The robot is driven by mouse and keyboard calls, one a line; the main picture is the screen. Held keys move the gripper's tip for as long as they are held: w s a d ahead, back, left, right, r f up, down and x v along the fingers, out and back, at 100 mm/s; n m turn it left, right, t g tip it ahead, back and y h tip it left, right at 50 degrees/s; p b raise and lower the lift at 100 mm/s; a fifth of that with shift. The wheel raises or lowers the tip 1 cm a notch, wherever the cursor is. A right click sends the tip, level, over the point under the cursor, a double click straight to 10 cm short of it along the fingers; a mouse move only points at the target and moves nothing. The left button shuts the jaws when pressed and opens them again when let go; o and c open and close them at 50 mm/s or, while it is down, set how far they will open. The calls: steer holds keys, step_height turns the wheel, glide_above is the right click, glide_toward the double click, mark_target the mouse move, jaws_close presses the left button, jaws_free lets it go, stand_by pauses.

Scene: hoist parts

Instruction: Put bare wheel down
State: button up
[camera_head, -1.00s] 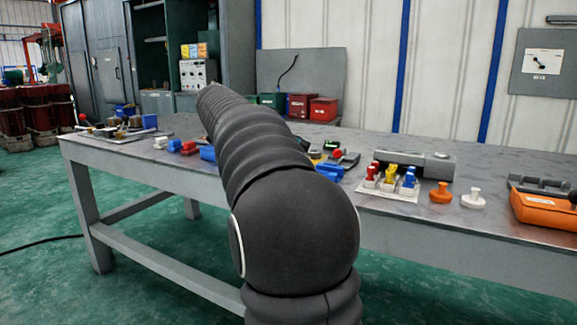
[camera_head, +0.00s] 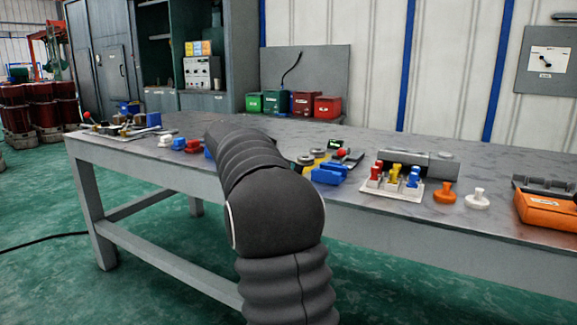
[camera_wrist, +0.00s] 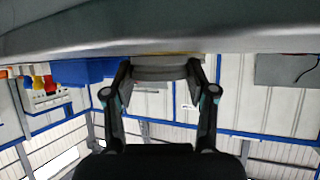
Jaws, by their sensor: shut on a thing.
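My gripper (camera_wrist: 160,74) shows in the wrist view, its two fingers shut on a grey, band-like piece seen edge-on, which I take as the bare wheel (camera_wrist: 160,71). The wheel lies between the fingertips, close to the grey table surface (camera_wrist: 230,35) at the top of this view. I cannot tell whether it touches the table. A thin yellow strip and a blue block (camera_wrist: 82,71) show beside it.
On the table (camera_head: 480,235) a blue block (camera_head: 328,174) stands near dark round pieces (camera_head: 305,159). To the right are a white tray (camera_head: 375,188) of coloured pegs, an orange knob (camera_head: 445,194), a white knob (camera_head: 477,199) and an orange box (camera_head: 545,208).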

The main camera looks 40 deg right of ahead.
steer(key=shift+f+b, duration=0.1)
steer(key=shift+b, duration=0.2)
steer(key=o, duration=1.5)
steer(key=shift+a+r+p, duration=0.2)
steer(key=shift+r+p, duration=0.1)
steer(key=v, duration=1.1)
steer(key=shift+a+r, duration=0.1)
steer(key=shift+a, duration=0.15)
steer(key=s+a+f+n+t+y, duration=0.2)
steer(key=s+a+f+n+y, duration=0.2)
steer(key=s, duration=0.6)
steer(key=s+a+f+n+t+y, duration=0.1)
steer(key=s+a+f+n+y, duration=0.3)
steer(key=s+a+f+n, duration=0.4)
steer(key=s+a+f+n+t+y, duration=0.2)
steer(key=s+a+f+n+y, duration=0.2)
steer(key=s+a+f, duration=0.6)
steer(key=shift+s+a+n+t, duration=0.15)
steer(key=shift+s+a+n, duration=0.45)
steer(key=shift+a, duration=0.35)
steer(key=shift+s+a+n+t, duration=0.15)
steer(key=shift+s+a+n, duration=0.25)
steer(key=shift+s+a, duration=0.45)
steer(key=shift+w+a, duration=0.15)
